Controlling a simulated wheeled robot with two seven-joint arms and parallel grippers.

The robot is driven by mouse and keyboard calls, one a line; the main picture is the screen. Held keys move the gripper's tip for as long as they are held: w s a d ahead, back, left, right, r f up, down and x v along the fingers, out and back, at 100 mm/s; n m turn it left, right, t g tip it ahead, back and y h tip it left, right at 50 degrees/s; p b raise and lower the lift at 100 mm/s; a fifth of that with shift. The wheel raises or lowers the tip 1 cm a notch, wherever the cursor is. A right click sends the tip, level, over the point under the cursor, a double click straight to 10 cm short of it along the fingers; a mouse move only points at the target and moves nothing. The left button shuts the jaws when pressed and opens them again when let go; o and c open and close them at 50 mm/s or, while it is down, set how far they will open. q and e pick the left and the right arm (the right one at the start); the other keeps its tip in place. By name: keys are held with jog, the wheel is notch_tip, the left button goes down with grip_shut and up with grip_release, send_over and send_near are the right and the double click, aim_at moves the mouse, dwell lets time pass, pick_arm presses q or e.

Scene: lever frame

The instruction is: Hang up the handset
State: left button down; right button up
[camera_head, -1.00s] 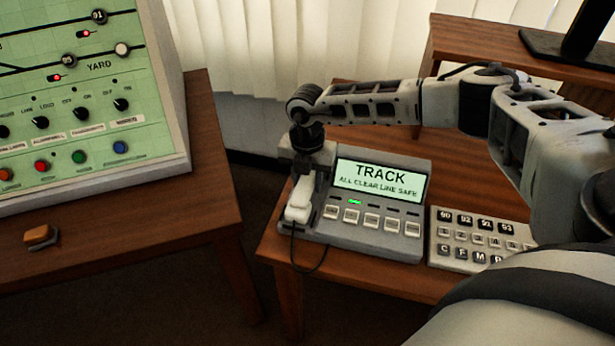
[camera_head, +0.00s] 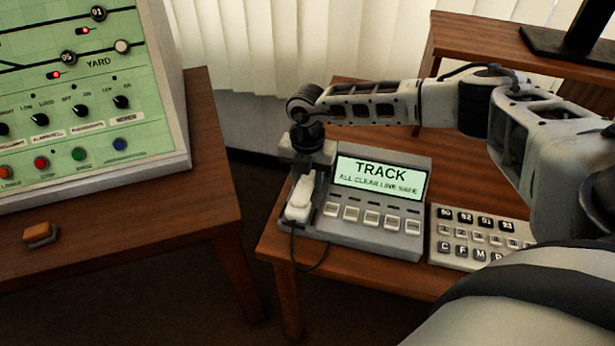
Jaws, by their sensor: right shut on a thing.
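The white handset (camera_head: 300,200) is at the left side of the grey desk phone console (camera_head: 372,236), with its lower end over the cradle area and its black cord hanging off the table's front edge. My right gripper (camera_head: 311,165) points down from above and is shut on the upper part of the handset, which its fingers partly hide. The handset lies along the console's left edge; I cannot tell whether it rests fully in the cradle. The console screen reads "TRACK ALL CLEAR LINE SAFE". My left gripper is not in view.
A keypad (camera_head: 475,240) lies right of the console on the wooden table (camera_head: 345,278). A green control panel (camera_head: 75,110) stands on another wooden desk (camera_head: 205,190) at the left, with an orange-topped block (camera_head: 40,233) near its front. A raised wooden shelf (camera_head: 480,40) is at the back right.

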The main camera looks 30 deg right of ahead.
jog(key=o, duration=1.2)
jog(key=shift+c, duration=0.2)
notch_tip(320, 180, up, 16)
jog(key=b, duration=0.1)
